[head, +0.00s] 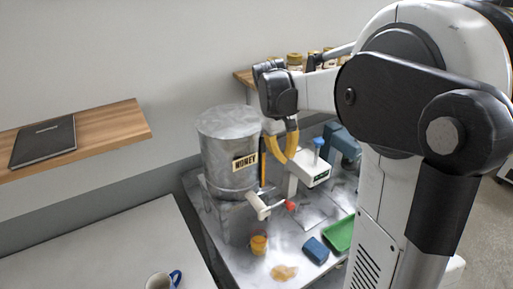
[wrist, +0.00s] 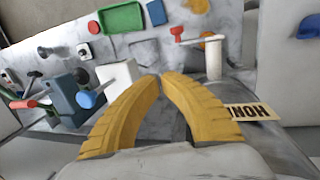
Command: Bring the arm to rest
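My gripper (head: 282,160) hangs from my arm in the head view, beside the right side of the metal honey tank (head: 228,150) and above the steel bench. Its yellow fingers point down and draw together at the tips. In the wrist view the two fingertips (wrist: 162,78) nearly meet, with nothing held between them. The upper arm is raised and bent in front of my column. The wrist view shows the bench upside down beneath the fingers.
The tank's tap has a red handle (head: 290,204). A yellow jar (head: 259,244), a blue block (head: 315,250) and a green tray (head: 341,234) are on the bench. A white device (head: 308,174) stands near my gripper. A wall shelf (head: 112,132) and a mug (head: 159,282) are left.

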